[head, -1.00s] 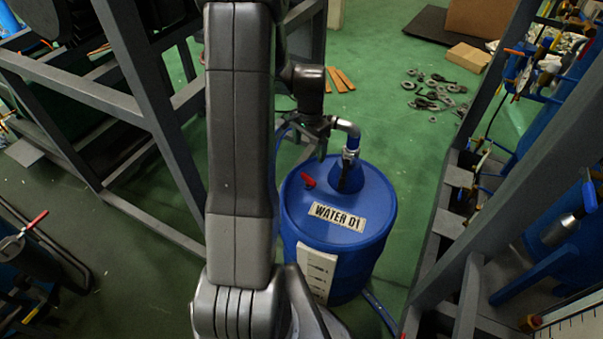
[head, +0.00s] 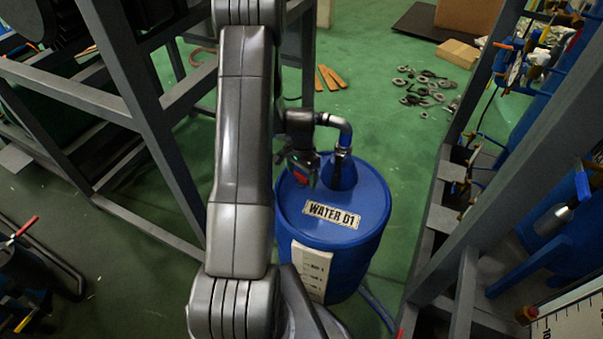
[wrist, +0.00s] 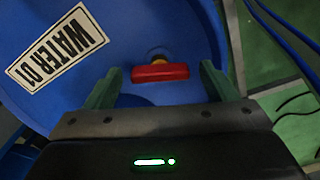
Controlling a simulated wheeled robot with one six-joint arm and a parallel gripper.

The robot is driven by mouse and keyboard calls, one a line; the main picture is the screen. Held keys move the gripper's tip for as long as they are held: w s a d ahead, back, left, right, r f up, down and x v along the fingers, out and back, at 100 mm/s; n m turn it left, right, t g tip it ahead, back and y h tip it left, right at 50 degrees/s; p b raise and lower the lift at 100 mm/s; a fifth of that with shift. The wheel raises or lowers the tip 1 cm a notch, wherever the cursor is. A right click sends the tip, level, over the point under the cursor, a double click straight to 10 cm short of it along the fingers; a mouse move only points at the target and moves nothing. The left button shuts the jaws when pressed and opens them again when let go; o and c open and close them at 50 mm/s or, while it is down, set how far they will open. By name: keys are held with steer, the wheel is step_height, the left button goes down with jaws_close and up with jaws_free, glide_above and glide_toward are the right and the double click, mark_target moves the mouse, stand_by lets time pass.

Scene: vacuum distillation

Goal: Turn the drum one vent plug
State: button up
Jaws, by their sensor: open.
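The blue drum (head: 352,262), labelled WATER 01 (head: 332,214), stands upright on the floor right of my arm. Its red vent plug (wrist: 160,73) has a bar-shaped handle lying across the wrist view, with a small yellowish fitting behind it. In the head view the red plug (head: 301,180) is partly hidden by my gripper (head: 303,168), which is over the left part of the drum top. In the wrist view my gripper (wrist: 160,84) is open, with one green finger on each side of the red handle and a gap at both ends.
A pipe elbow (head: 336,122) and blue cone fitting (head: 343,172) rise from the drum top close to my gripper. Grey frames stand left (head: 150,110) and right (head: 500,170). Several metal parts (head: 428,88) lie on the green floor behind.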

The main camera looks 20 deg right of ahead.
steer(key=shift+c, duration=0.5)
steer(key=c, duration=0.9)
steer(key=shift+n, duration=0.3)
steer(key=n+b, duration=0.2)
steer(key=n, duration=0.2)
steer(key=shift+n+b, duration=0.3)
steer(key=n+b, duration=0.1)
steer(key=n, duration=0.4)
steer(key=shift+n, duration=0.3)
steer(key=o, duration=1)
